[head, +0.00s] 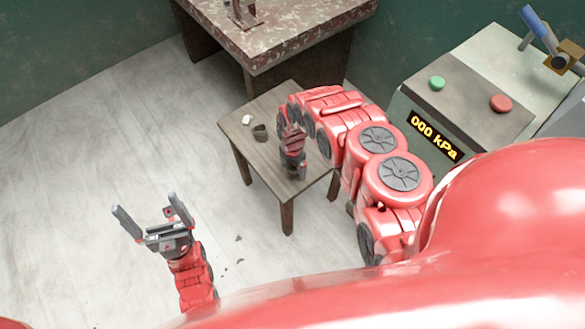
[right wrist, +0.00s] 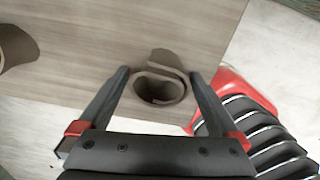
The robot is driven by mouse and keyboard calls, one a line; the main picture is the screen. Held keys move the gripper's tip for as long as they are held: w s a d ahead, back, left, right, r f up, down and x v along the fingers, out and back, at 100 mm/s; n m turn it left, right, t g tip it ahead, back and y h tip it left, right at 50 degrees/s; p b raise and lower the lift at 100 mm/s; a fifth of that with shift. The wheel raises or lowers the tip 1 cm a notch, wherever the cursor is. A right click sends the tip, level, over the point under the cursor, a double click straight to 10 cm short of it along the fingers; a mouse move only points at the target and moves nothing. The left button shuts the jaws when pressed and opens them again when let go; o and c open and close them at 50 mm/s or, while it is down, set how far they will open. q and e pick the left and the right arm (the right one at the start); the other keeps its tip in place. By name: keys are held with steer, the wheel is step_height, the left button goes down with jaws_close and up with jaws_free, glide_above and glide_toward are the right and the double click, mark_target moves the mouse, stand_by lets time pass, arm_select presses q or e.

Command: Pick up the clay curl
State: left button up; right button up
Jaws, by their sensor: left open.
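A brown, rolled clay curl (right wrist: 160,88) lies on the small wooden table (right wrist: 90,35), between the fingers of my right gripper (right wrist: 160,75) in the right wrist view. My left gripper (head: 145,203) is open and empty above the floor, left of the table.
A small brown cup-like piece (head: 260,132) and a whitish piece (head: 247,119) lie on the table's left part. A red-stained bench (head: 290,40) stands behind. A machine with a pressure display (head: 436,137) stands right. Dark scraps (head: 239,238) lie on the floor.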

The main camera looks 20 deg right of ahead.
steer(key=c, duration=1.2)
steer(key=shift+r, duration=0.1)
